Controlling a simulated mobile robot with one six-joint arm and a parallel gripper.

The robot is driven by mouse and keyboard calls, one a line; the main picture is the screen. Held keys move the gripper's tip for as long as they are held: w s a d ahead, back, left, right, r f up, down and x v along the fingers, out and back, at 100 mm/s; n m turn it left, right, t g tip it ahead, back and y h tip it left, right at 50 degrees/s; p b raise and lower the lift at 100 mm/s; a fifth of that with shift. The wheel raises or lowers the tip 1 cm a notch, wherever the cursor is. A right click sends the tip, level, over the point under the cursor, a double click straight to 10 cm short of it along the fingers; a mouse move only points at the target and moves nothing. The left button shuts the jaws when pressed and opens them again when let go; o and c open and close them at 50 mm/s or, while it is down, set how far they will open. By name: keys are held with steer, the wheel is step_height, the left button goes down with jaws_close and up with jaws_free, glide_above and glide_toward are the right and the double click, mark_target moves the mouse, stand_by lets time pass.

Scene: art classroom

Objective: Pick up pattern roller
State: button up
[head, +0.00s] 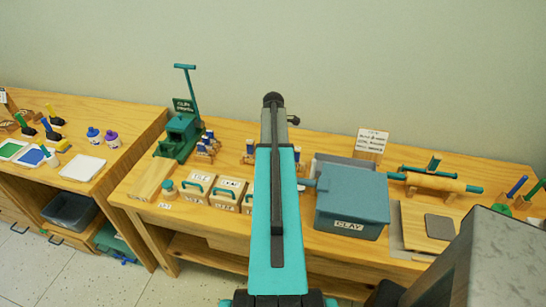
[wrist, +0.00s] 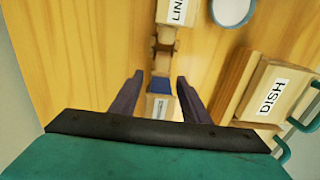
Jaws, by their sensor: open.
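In the wrist view my gripper (wrist: 158,88) is open, with one dark finger on each side of a small wooden piece with a blue part (wrist: 160,84). This looks like a roller on a wooden stand; a label below it is too small to read. The fingers seem apart from it. Another wooden piece (wrist: 165,40) lies beyond, near a card reading "LIN". In the head view, small blue-and-wood rollers (head: 207,146) stand behind the boxes, and others (head: 248,151) are partly hidden by my arm. I cannot tell which one is the pattern roller. My gripper is hidden there.
A box marked "DISH" (wrist: 268,90) with a teal handle stands right of my gripper, near a round jar (wrist: 232,10). In the head view, a blue-grey clay bin (head: 352,200), a rolling pin (head: 437,182) and a green press (head: 181,132) stand on the wooden bench.

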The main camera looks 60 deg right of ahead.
jaws_close()
steer(key=shift+r, duration=0.25)
step_height(320, 180, up, 8)
steer(key=shift+r+b, duration=0.2)
steer(key=shift+b, duration=1.05)
steer(key=shift+r, duration=0.6)
steer(key=shift+r, duration=0.1)
